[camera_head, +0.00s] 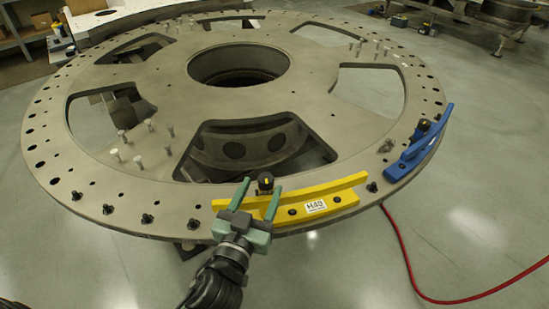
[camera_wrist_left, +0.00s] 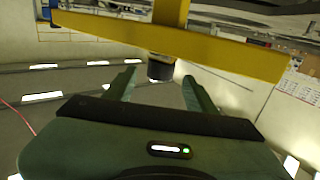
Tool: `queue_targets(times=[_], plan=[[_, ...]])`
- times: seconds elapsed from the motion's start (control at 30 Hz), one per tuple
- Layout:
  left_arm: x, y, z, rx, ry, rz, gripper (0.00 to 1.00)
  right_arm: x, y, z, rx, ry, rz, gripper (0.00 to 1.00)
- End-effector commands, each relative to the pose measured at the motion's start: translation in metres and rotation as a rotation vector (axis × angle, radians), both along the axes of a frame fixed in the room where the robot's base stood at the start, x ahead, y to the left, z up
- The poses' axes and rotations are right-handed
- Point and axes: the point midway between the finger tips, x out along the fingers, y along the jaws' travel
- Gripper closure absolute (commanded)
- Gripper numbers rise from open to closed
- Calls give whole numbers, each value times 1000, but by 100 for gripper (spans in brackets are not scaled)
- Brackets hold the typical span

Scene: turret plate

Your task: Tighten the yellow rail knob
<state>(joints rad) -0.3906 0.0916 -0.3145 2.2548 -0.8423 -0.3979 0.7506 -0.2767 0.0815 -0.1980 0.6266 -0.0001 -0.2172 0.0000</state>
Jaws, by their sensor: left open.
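The yellow rail (camera_head: 335,186) with an "H49" label lies along the front edge of the round metal turret plate (camera_head: 300,85). Its knob (camera_head: 265,182) is black with a yellow mark on top and stands near the rail's left end. My left gripper (camera_head: 260,187) is open, its two green fingers pointing toward the knob over the rail. In the left wrist view, the black knob (camera_wrist_left: 161,67) shows beyond and between the tips of the open fingers (camera_wrist_left: 158,80), with a gap on both sides. The yellow rail (camera_wrist_left: 215,55) crosses above it. My right gripper is not in view.
A blue rail (camera_head: 420,150) with a black knob sits at the plate's right edge. Several bolts stand upright on the plate, and several dark studs line its front rim. A red cable (camera_head: 410,270) lies on the floor at right. The floor around the plate's front is otherwise clear.

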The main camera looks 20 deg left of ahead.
Motion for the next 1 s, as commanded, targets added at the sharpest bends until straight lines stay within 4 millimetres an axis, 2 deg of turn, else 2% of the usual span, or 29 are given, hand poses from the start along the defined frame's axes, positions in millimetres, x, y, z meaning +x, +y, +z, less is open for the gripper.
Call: queue_targets(times=[0.2, 0.3, 0.5, 0.67, 0.83, 0.87, 1.0], plan=[[32, -1, 4, 2, -1, 0, 44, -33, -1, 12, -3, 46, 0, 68], [49, -1, 3, 3, -1, 0, 44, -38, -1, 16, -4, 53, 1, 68], [70, -2, 1, 1, 0, 0, 44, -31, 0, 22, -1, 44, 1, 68], [75, -2, 0, 0, 1, 0, 44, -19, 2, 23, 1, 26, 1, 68], [75, -2, -1, 0, 1, 0, 44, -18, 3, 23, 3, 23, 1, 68], [74, -2, -1, 0, 1, 0, 50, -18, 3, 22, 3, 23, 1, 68], [74, -2, -1, 0, 1, 0, 89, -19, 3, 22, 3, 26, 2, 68]])
